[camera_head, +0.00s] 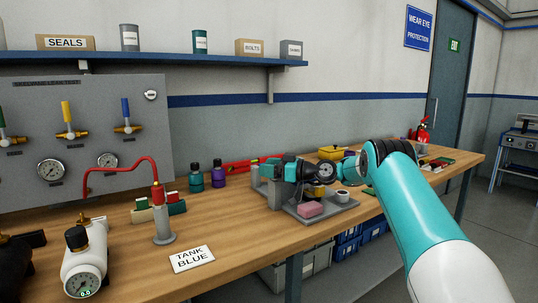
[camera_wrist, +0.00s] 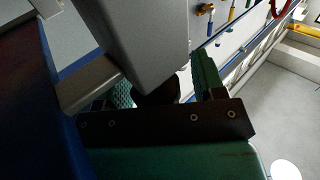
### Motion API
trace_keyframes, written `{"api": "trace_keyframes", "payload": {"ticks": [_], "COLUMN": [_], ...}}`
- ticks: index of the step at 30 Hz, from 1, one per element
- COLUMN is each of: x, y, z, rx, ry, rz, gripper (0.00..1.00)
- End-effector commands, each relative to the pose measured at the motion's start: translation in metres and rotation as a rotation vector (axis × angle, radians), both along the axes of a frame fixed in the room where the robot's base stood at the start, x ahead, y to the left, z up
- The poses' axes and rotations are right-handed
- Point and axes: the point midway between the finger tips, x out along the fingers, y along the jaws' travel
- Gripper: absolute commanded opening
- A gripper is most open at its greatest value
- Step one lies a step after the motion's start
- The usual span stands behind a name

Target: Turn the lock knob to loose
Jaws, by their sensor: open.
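My gripper (camera_head: 280,171) is over the middle of the bench, at a grey fixture (camera_head: 264,190); the arm reaches in from the right. In the wrist view my gripper (camera_wrist: 163,85) shows two green ribbed finger pads standing apart. Between them is a dark rounded part (camera_wrist: 156,92) below a large grey block (camera_wrist: 150,40). It may be the lock knob, but its markings and setting are hidden. I cannot tell whether the pads touch it. In the head view my gripper and wrist cover most of this spot.
A grey tray with a pink block (camera_head: 310,209) and a white cup (camera_head: 342,196) lies just right of the fixture. Purple (camera_head: 218,174) and teal (camera_head: 196,176) bottles stand to its left. A "TANK BLUE" sign (camera_head: 192,258) lies nearer the front, with bare wood around it.

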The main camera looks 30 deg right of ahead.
Motion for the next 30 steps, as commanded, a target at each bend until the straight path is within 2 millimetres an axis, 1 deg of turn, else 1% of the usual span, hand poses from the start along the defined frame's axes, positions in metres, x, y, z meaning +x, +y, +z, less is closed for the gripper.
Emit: {"api": "trace_keyframes", "payload": {"ticks": [5, 8, 18, 21, 25, 27, 30], "x": [0.0, 0.0, 0.0, 0.0, 0.0, 0.0, 0.0], "y": [0.0, 0.0, 0.001, 0.001, 0.001, 0.001, 0.001], "z": [0.025, 0.049, 0.139, 0.162, 0.184, 0.191, 0.197], "rx": [-0.005, -0.005, -0.005, -0.003, -0.003, -0.002, 0.0], "ry": [-0.005, -0.008, -0.005, -0.006, -0.003, -0.003, -0.001], "rz": [0.0, 0.001, 0.001, 0.001, 0.002, 0.002, 0.002], "gripper": [0.63, 0.63, 0.63, 0.63, 0.63, 0.63, 0.63]}}
